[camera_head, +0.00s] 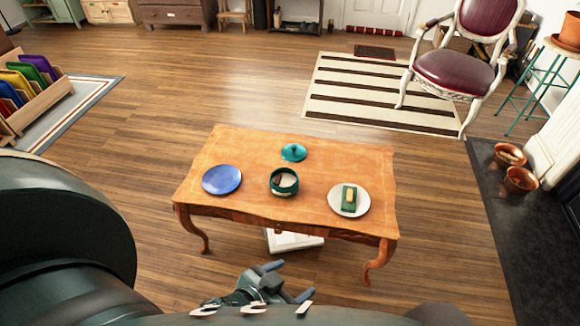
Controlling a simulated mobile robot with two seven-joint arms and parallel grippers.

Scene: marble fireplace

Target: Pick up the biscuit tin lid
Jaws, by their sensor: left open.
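The biscuit tin lid (294,152) is a round teal disc with a small knob on top. It lies near the back edge of the wooden table. The open biscuit tin (284,188), dark green and round, stands in front of it; something pale and something brown show inside. My left gripper (289,281) is open and empty, low in the picture in front of the table's near edge, well short of the lid. My right gripper is not in view.
On the wooden table (250,148), a blue plate (221,180) lies left of the tin. A white plate (362,204) with a green block-shaped item (349,198) lies right. A white object (290,241) is under the table. The tabletop around the lid is clear.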

